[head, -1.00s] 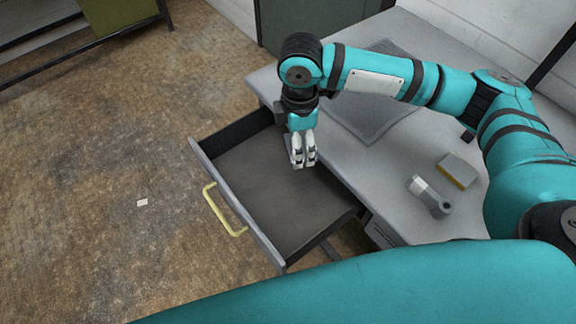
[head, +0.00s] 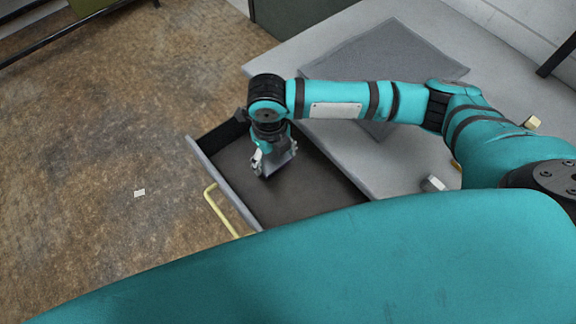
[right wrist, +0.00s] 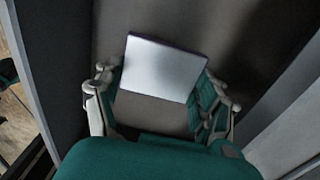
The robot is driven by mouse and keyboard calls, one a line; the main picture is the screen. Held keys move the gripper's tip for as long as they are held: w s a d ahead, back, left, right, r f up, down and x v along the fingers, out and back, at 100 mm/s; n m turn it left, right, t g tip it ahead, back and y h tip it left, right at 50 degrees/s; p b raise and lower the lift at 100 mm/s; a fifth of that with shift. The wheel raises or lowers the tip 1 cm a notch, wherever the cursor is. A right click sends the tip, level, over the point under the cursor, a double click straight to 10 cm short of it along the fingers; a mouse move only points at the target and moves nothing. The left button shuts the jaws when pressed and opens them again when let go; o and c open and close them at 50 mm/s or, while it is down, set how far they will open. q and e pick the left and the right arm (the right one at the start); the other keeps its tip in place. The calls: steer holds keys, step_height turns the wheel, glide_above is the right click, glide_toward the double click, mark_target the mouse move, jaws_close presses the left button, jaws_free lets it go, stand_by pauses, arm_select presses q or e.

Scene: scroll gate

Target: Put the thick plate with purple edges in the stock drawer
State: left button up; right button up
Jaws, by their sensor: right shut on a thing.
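The plate (right wrist: 163,70) is a flat grey square with a dark purplish edge along its far side in the right wrist view. My right gripper (head: 268,166) is shut on it, with a finger at each side. In the head view only a grey piece of the plate (head: 284,158) shows beside the fingers. The open drawer (head: 318,196) has a dark, bare floor, and the gripper and plate are over its inside. I cannot tell whether the plate touches the floor. My left gripper is not in view.
The drawer has a yellow handle (head: 220,210) on its front. The grey worktop (head: 330,32) carries a large grey mat (head: 410,55). A grey-white item (head: 433,184) lies partly hidden behind my right arm. My teal bodywork hides the near part of the drawer.

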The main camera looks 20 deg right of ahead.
mark_target(275, 177)
steer(key=shift+f, duration=4.35)
steer(key=shift+f, duration=0.1)
steer(key=o, duration=1.7)
steer(key=shift+s, duration=0.1)
step_height(275, 177, up, 12)
steer(key=shift+r, duration=0.1)
